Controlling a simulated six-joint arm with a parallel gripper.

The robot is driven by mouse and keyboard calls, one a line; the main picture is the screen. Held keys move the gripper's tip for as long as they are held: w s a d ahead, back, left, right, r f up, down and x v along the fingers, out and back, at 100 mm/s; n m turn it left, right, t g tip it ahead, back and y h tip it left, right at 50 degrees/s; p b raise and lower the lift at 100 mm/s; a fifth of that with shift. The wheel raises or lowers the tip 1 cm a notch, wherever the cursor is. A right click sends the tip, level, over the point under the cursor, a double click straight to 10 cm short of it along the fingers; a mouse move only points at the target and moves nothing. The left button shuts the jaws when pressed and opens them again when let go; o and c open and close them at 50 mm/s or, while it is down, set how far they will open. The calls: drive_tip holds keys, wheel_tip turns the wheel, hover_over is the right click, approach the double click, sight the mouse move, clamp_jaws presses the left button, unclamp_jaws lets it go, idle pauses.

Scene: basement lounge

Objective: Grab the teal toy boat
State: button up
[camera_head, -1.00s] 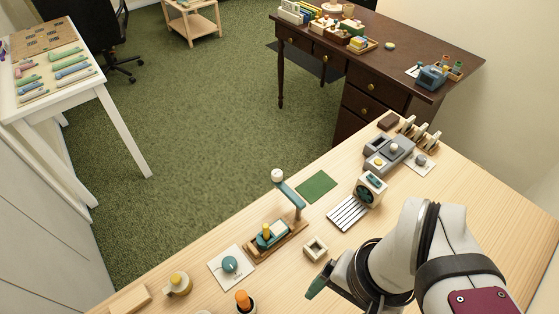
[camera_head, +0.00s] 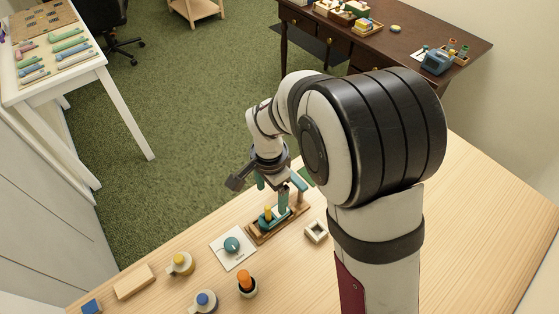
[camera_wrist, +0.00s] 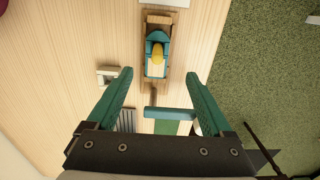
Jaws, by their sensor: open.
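The teal toy boat (camera_head: 273,219), with a yellow funnel, sits in a wooden tray (camera_head: 252,237) on the light wood table. In the wrist view the boat (camera_wrist: 152,68) lies ahead, in line with the gap between the fingertips. My gripper (camera_wrist: 158,75) is open and empty, with its teal fingers apart. In the head view my gripper (camera_head: 271,192) hangs above the tray's far end. A teal arm on a post (camera_wrist: 170,113) stands at that end and crosses between my fingers in the wrist view. Its white knob is partly hidden by the right finger.
A small cream square box (camera_head: 316,231) stands right of the tray, a teal dial on a white card (camera_head: 232,246) left of it. An orange-topped peg (camera_head: 245,281), other knobs and a wood block (camera_head: 133,282) are nearer. My arm hides much of the table's right side.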

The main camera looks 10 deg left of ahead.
sight(275, 214)
drive_tip(key=f, duration=0.8)
drive_tip(key=shift+d+f, duration=0.35)
drive_tip(key=shift+f, duration=0.05)
clamp_jaws()
drive_tip(key=shift+r, duration=0.15)
